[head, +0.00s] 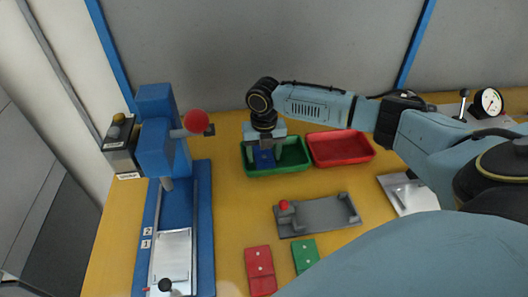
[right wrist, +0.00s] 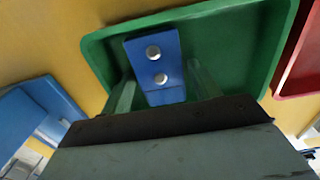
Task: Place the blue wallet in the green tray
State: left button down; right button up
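The blue wallet (head: 263,158) is inside the green tray (head: 293,168) at the back of the table, below my right gripper (head: 265,147). In the right wrist view the wallet (right wrist: 153,62) shows two pale round snaps and appears to lie on the floor of the green tray (right wrist: 235,50). My right gripper's fingers (right wrist: 163,88) are spread to either side of the wallet's near end, and a gap shows beside the right finger. My left gripper is not in view.
A red tray (head: 340,148) stands right of the green one. A grey fixture (head: 318,215) with a red knob lies in front. A red wallet (head: 260,268) and a green wallet (head: 305,254) lie nearer. A blue press (head: 157,140) stands left; a dial gauge (head: 489,101) is back right.

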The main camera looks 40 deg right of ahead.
aim_at(264, 156)
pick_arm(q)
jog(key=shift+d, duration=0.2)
pick_arm(e)
jog(key=shift+o, duration=0.9)
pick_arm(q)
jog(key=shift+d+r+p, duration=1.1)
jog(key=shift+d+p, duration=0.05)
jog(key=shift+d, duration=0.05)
pick_arm(e)
notch_tip(264, 156, up, 12)
jog(key=shift+r, duration=0.2)
